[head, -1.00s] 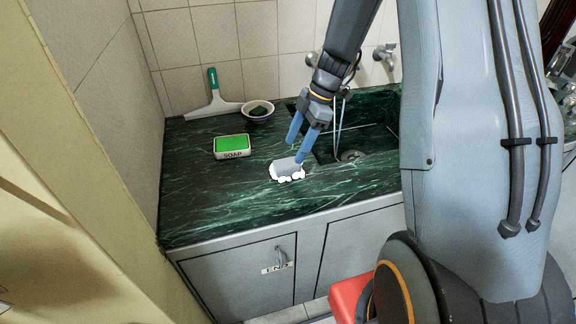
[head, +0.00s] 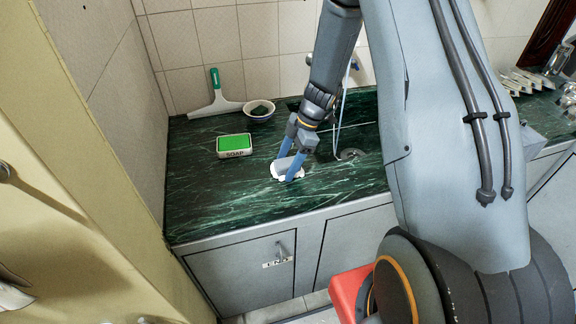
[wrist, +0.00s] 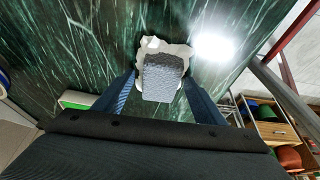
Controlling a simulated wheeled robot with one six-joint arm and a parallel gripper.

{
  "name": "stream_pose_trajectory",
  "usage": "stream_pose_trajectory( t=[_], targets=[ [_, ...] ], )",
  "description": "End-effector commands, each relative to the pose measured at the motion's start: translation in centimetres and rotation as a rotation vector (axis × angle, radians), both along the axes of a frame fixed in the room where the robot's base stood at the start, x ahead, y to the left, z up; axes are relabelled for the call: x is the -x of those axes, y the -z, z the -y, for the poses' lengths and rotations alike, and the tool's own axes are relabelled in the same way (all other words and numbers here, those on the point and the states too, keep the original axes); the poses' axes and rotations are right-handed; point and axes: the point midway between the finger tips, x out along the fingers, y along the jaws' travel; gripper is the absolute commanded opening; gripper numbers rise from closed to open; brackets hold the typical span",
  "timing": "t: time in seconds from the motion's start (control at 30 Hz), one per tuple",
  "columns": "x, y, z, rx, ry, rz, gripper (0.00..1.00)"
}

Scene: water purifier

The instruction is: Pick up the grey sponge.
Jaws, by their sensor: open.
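The grey sponge (wrist: 161,77) sits on a white, irregular-edged holder (wrist: 150,46) on the green marble counter. In the head view the grey sponge (head: 287,163) is partly covered by my fingers, with the white holder (head: 276,173) showing around it. My gripper (head: 285,175) is open and low over the holder, pointing down. In the wrist view my gripper's blue fingers (wrist: 160,98) stand to the left and right of the sponge's near end. I cannot tell whether they touch it.
A green soap box (head: 234,145) lies to the left on the counter. A bowl (head: 259,110) and a green-handled squeegee (head: 215,101) are at the back wall. The sink drain (head: 351,154) is to the right. The counter's front left is clear.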

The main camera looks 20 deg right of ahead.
Motion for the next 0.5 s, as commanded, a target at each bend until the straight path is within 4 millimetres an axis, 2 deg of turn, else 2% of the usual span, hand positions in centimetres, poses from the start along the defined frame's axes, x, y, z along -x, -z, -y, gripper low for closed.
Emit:
stream_pose_trajectory(
  t=[0.13, 0.37, 0.5],
  targets=[
    [0.00, 0.00, 0.00, 0.000, 0.000, 0.000, 0.62],
    [0.01, -0.02, 0.01, 0.000, 0.000, 0.000, 0.24],
    [0.01, -0.02, 0.02, 0.000, 0.000, 0.000, 0.17]
  ],
)
